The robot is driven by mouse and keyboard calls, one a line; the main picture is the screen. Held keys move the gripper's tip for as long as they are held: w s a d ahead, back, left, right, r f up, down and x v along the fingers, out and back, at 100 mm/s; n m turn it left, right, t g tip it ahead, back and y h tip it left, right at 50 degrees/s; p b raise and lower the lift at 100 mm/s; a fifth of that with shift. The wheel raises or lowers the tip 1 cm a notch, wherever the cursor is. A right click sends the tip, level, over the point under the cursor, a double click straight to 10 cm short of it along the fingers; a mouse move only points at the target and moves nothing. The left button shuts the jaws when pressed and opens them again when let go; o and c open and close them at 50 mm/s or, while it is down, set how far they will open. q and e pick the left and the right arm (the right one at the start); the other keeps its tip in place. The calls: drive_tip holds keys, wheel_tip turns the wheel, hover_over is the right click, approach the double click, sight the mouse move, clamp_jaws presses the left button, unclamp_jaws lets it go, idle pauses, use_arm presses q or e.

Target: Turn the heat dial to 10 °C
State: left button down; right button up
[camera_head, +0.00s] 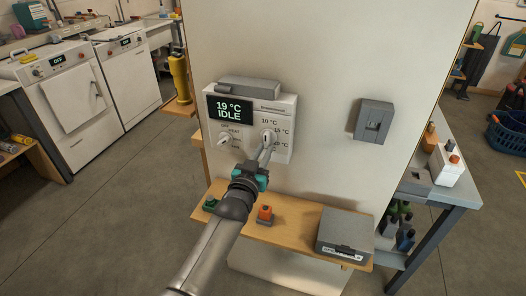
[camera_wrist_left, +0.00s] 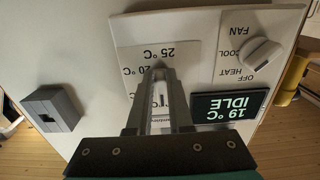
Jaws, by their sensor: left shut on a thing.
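The white thermostat panel (camera_head: 285,104) is on the cream wall, with a dark display (camera_head: 230,109) reading 19 °C IDLE. The heat dial (camera_head: 267,134) is on its right half, beside labels 10 °C, 15 °C and a partly covered 20 °C. My left gripper (camera_head: 267,144) is shut on this dial. In the left wrist view the panel is upside down; the fingers (camera_wrist_left: 158,80) cover most of the dial, with 25 °C and 20 °C labels beside it. Where the dial points is hidden. A mode knob (camera_head: 225,140) is left of it, marked OFF, HEAT, COOL and FAN in the wrist view.
A grey ledge box (camera_head: 248,89) tops the panel. A grey switch box (camera_head: 373,121) is on the wall to the right. Below, a wooden shelf (camera_head: 290,228) holds an orange-topped item (camera_head: 265,214) and a grey box (camera_head: 345,236). White machines (camera_head: 65,95) stand left; the floor between is clear.

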idle(0.4)
use_arm(q)
drive_tip(key=c, duration=0.8)
unclamp_jaws()
drive_tip(key=shift+s, duration=0.15)
drive_tip(key=p+v, duration=0.2)
drive_tip(key=v, duration=1.3)
